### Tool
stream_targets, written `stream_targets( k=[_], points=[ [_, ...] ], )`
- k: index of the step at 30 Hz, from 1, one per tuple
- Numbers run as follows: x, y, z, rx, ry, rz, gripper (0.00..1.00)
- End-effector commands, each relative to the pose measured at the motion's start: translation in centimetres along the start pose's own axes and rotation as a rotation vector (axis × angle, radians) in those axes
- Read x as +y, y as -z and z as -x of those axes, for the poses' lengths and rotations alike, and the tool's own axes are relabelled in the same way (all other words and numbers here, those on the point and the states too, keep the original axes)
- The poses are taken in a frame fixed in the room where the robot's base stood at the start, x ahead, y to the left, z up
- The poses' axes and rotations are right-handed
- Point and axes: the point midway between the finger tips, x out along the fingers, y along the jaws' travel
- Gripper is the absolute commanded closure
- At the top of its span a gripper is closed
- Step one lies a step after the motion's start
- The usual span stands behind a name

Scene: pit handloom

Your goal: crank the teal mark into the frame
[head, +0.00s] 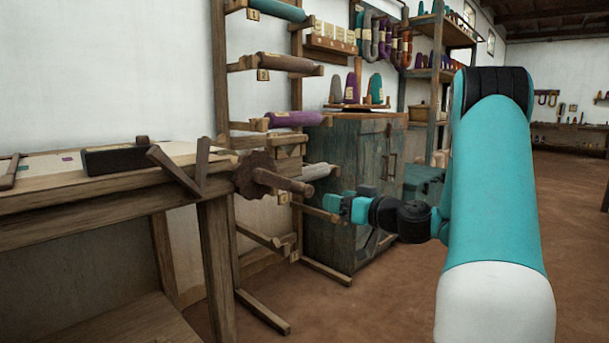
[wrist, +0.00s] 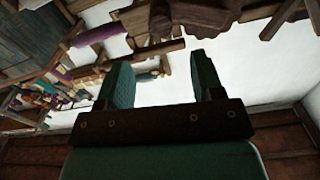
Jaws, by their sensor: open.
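The wooden loom (head: 95,192) stands at the left with pale cloth on top. A small dark teal mark (head: 23,166) and a small purple mark (head: 67,159) show on the cloth, left of a dark block-like frame (head: 115,158). The crank (head: 256,175) is a dark lobed wheel on the loom's right end, with a handle (head: 284,183) pointing right. My gripper (head: 345,204) is open and empty, right of the handle and slightly lower, apart from it. In the wrist view my two jaws (wrist: 162,78) are spread, with dark wooden parts beyond them.
A rack of numbered rolls (head: 288,63), including a purple roll (head: 295,118), stands behind the crank. A weathered cabinet (head: 350,185) with cones on top stands behind my gripper. Open brown floor (head: 390,300) lies in front.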

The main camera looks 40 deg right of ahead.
Motion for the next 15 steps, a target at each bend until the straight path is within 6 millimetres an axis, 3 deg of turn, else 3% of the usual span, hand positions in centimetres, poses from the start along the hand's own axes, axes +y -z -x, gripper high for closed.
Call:
stream_targets(
  k=[9, 15],
  points=[
    [-0.1, -0.1, -7.4, 0.0, 0.006, 0.003, 0.39],
    [-0.1, -0.1, -10.4, 0.0, 0.004, 0.002, 0.39]
  ],
)
